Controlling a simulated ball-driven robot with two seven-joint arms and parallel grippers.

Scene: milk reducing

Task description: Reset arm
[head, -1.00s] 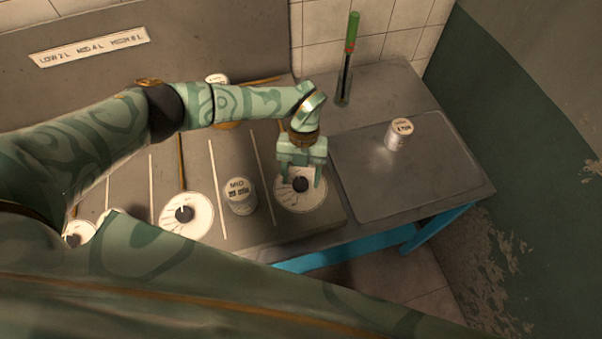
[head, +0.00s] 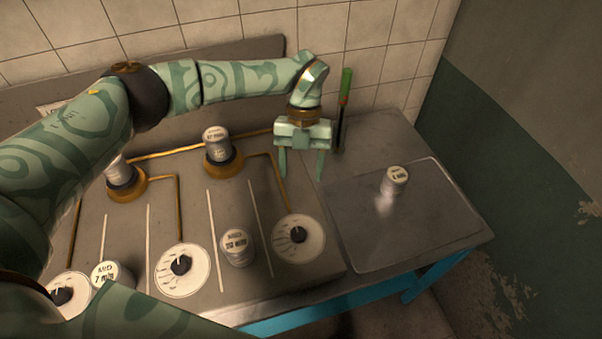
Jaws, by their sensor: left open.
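My left arm comes in from the left and reaches across the back of the bench. My left gripper (head: 302,172) is open and empty, fingers pointing down, above the panel and behind the right dial (head: 309,255). It is apart from the dial. My right gripper does not show.
The panel (head: 190,215) carries more dials, one at the middle (head: 197,280), and several labelled cans, such as one (head: 237,248) between dials and one on a burner (head: 216,141). A can (head: 394,181) stands on the right plate (head: 420,225). A green-handled tool (head: 344,95) stands behind the gripper.

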